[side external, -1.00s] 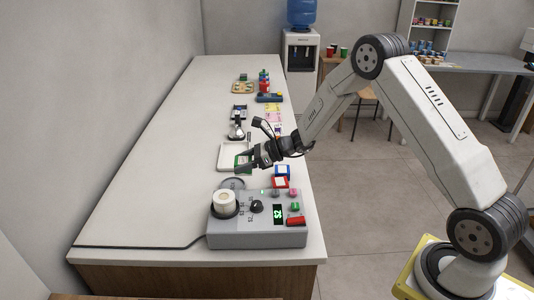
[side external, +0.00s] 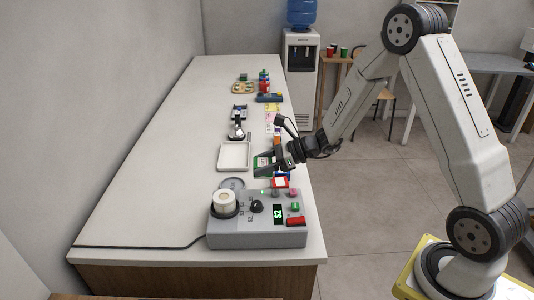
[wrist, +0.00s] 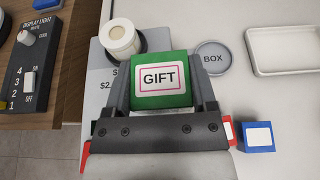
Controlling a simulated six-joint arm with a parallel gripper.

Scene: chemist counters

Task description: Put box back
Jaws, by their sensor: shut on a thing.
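A green box with a white label reading GIFT (wrist: 160,82) is held between the two fingers of my gripper (wrist: 160,95) in the wrist view. In the side view the green box (side external: 261,161) shows at the tip of my gripper (side external: 268,162), above the counter just right of the white tray (side external: 220,162). The tray looks empty. A red box (side external: 281,184) and a blue box (side external: 288,175) are near the counter's right edge, close to my gripper. In the wrist view the blue box (wrist: 258,139) has a white label, and the red one is mostly hidden.
A grey machine (side external: 257,237) with a lit green display, knob and buttons stands at the near end. A white cylinder (wrist: 122,38) sits on it.

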